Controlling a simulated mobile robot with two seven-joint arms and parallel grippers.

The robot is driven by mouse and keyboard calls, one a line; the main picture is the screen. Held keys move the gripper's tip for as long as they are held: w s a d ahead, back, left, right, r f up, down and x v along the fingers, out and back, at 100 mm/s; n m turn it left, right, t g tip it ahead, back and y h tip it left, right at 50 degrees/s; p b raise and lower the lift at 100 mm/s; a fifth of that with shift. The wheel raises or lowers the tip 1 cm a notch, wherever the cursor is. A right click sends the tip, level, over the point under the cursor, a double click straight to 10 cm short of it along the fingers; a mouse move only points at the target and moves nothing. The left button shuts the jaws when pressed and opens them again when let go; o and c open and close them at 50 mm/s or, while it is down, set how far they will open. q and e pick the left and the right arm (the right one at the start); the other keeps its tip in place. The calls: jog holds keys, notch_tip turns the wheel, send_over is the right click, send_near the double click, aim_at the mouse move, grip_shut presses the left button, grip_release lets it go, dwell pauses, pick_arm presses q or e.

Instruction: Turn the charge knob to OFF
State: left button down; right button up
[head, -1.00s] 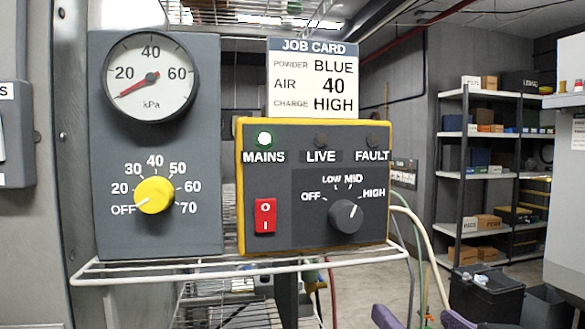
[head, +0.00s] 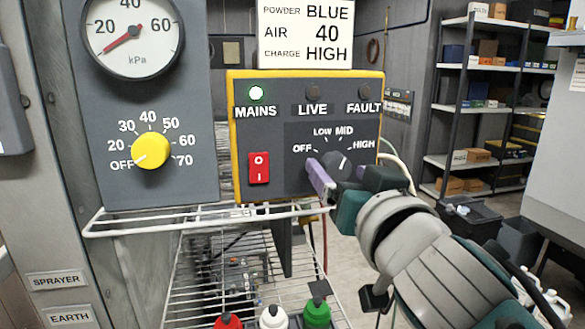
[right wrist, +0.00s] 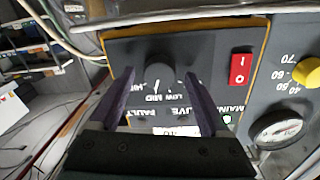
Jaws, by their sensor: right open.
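The charge knob (head: 338,165) is a dark round knob on the yellow-edged control box, with OFF, LOW, MID and HIGH around it. Its white pointer mark slants up and right, toward HIGH. My right gripper (head: 343,176) is open, its purple fingers at the left and right of the knob, partly covering it. In the right wrist view the picture is upside down; the knob (right wrist: 158,74) shows between the spread fingers of the right gripper (right wrist: 159,80). Whether the fingers touch it cannot be told. My left gripper is out of view.
A red rocker switch (head: 259,168) is left of the knob. A yellow air knob (head: 151,151) and gauge (head: 132,36) are on the panel further left. A white wire shelf (head: 150,227) runs below the box.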

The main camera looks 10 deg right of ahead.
jog(key=shift+w, duration=0.1)
jog(key=shift+c, duration=0.2)
grip_shut()
dwell(0.5)
